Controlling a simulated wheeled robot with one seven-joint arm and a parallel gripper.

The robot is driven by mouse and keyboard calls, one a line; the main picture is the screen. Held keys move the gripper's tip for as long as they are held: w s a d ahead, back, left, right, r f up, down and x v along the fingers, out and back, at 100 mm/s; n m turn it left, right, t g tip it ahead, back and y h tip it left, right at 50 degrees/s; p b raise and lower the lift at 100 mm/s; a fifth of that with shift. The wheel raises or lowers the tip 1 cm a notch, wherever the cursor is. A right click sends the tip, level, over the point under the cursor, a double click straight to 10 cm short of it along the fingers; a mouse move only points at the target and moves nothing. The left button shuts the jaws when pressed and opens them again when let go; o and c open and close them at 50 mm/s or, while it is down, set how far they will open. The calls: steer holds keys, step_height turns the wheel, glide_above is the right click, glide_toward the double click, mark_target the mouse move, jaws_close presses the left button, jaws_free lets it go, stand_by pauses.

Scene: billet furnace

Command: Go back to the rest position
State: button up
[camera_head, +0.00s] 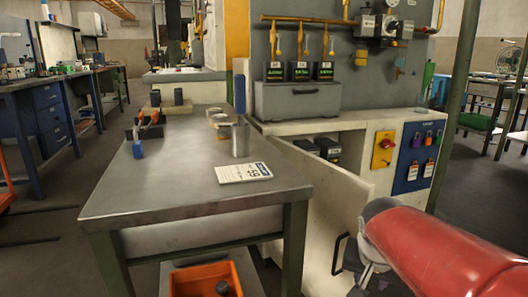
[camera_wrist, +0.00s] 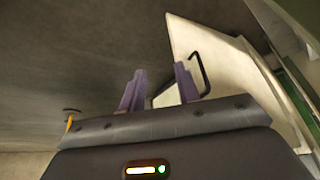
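My gripper (camera_wrist: 160,72) shows in the wrist view with its two purple fingers apart and nothing visible between them. Behind the fingers is a cream door panel (camera_wrist: 198,45) with a black bar handle (camera_wrist: 202,72). The handle lies beyond the right finger, and I see no grip on it. In the head view my red arm reaches in from the lower right, and its far end is low beside the cream door (camera_head: 318,215). The black handle (camera_head: 338,254) shows just left of it. The fingers cannot be made out there.
A cream cabinet with a yellow-red switch (camera_head: 383,149) is behind my arm. Open floor lies at the left.

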steer(key=s+a+r+n+y+p, duration=0.1)
steer(key=s+a+r+n+p, duration=0.1)
steer(key=s, duration=0.4)
steer(key=s+a+r+n+t+y+p, duration=0.1)
steer(key=s+a+r+n+p, duration=0.2)
steer(key=s, duration=0.4)
step_height(320, 180, up, 2)
steer(key=shift+s+a+r+p, duration=0.15)
steer(key=shift+s+a+p, duration=0.3)
steer(key=shift+p, duration=0.7)
steer(key=shift+w, duration=0.2)
